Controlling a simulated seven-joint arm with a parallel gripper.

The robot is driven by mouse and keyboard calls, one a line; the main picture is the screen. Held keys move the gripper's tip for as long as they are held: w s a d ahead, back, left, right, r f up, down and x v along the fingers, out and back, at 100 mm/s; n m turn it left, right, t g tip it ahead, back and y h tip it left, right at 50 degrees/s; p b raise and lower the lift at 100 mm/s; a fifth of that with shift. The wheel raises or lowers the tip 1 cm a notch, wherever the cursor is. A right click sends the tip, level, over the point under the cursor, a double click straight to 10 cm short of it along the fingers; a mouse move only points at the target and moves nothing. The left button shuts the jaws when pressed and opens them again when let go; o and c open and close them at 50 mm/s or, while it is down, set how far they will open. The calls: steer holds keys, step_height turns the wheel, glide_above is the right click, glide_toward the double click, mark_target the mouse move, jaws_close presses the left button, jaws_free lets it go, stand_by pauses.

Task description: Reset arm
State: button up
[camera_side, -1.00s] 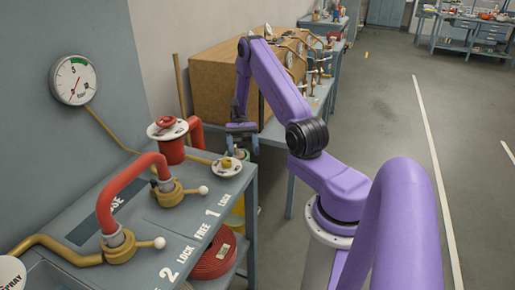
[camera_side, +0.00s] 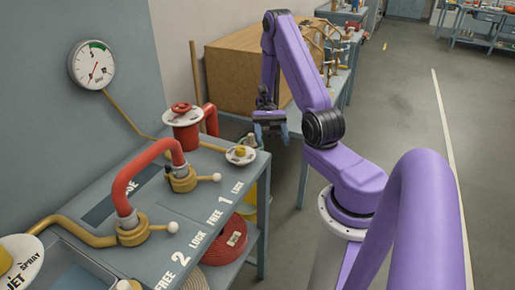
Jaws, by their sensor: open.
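My purple arm (camera_side: 300,62) is raised beside the grey workbench. My gripper (camera_side: 271,132) hangs down at its end, open and with nothing visible between its fingers. It is in the air beyond the far right corner of the bench, near the white disc with a yellow knob (camera_side: 240,154), and looks apart from it. The fingertips are small and dark in this view.
A gauge (camera_side: 92,64) is on the wall. A large brown box (camera_side: 235,75) stands behind. Open floor (camera_side: 400,130) lies right.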

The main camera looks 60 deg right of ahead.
steer(key=s+a+r+n+t+h, duration=0.2)
steer(key=s+a+n+t+h, duration=0.2)
steer(key=a+n+h, duration=0.3)
steer(key=s+a+r+n+t+h, duration=0.1)
steer(key=s+a+n+t+h, duration=0.3)
steer(key=n, duration=1.3)
steer(key=a+t+h, duration=0.1)
steer(key=a+h, duration=0.3)
steer(key=shift+r+n, duration=0.3)
steer(key=shift+r, duration=0.05)
